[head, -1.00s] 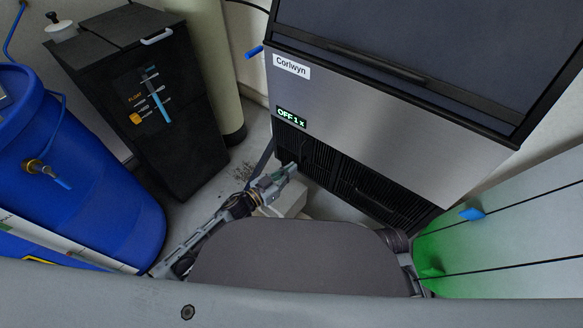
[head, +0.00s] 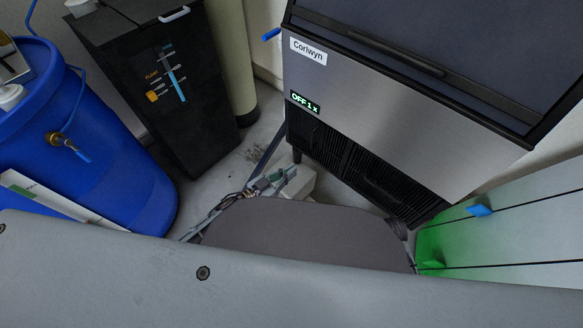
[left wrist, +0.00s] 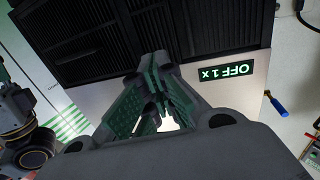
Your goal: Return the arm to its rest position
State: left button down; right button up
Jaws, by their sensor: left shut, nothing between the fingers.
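My left gripper (head: 284,176) is low in front of the ice maker (head: 400,110), below and apart from its small display (head: 305,102), which reads "OFF 1 x". In the left wrist view, the left gripper (left wrist: 160,62) has its fingers together with nothing held. The display also shows there, upside down (left wrist: 226,69), with the black vent grille (left wrist: 120,35) beyond the fingers. The dark rounded front of my own body hides much of the left arm in the head view. My right gripper is not clearly seen.
A blue barrel (head: 85,130) with a tap and a black tank (head: 165,85) stand at the left. A white-green panel (head: 500,235) with blue clips is at the right. A pale block (head: 300,182) lies on the floor beside the left gripper.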

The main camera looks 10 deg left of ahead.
jog(key=shift+s+f, duration=0.15)
jog(key=shift+s, duration=0.15)
dwell(0.4)
